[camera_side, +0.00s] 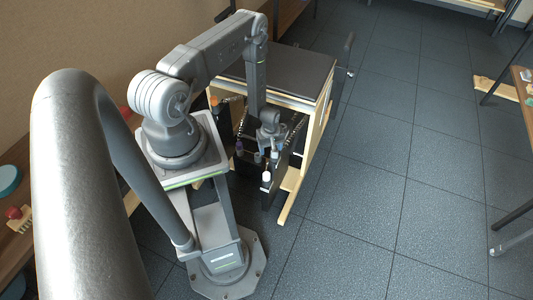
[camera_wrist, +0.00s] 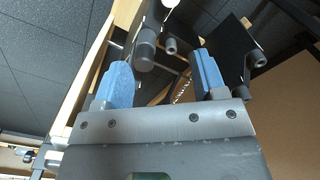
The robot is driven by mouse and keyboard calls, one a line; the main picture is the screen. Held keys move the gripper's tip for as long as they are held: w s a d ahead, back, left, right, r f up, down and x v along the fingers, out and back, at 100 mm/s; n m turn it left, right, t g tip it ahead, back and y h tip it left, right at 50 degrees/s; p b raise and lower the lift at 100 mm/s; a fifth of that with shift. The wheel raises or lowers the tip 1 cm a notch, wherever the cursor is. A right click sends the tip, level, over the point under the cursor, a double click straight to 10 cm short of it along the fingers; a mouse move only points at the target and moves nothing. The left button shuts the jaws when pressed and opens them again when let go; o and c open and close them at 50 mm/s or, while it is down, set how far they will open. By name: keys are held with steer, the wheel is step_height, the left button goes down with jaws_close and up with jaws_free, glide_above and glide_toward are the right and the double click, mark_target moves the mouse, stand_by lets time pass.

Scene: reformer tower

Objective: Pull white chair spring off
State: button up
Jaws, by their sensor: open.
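The chair is a wood-framed reformer with a black padded top (camera_side: 280,72). Dark coil springs (camera_side: 296,128) hang at its open front. A small white-ended piece (camera_side: 267,177) shows just below my gripper in the side view. A white end (camera_wrist: 171,3) also shows at the top of the wrist view, beyond the fingers. My gripper (camera_side: 268,155) is at the chair's front; its two blue fingers (camera_wrist: 162,72) stand apart with nothing held between them. A grey cylinder (camera_wrist: 146,48) lies beyond the gap. Which spring the white end belongs to is unclear.
The chair's wooden frame (camera_wrist: 96,62) runs close by the left finger. Tiled floor (camera_side: 390,190) to the right of the chair is clear. A wooden shelf with small items is at far left.

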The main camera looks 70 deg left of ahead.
mark_target(267, 174)
steer(key=shift+n, duration=0.3)
steer(key=f, duration=0.5)
steer(key=s+f, duration=0.1)
steer(key=f, duration=1)
steer(key=shift+s+d+f, duration=0.1)
steer(key=shift+s+d, duration=0.2)
steer(key=shift+s, duration=0.1)
jaws_close()
steer(key=shift+r, duration=0.6)
stand_by(0.6)
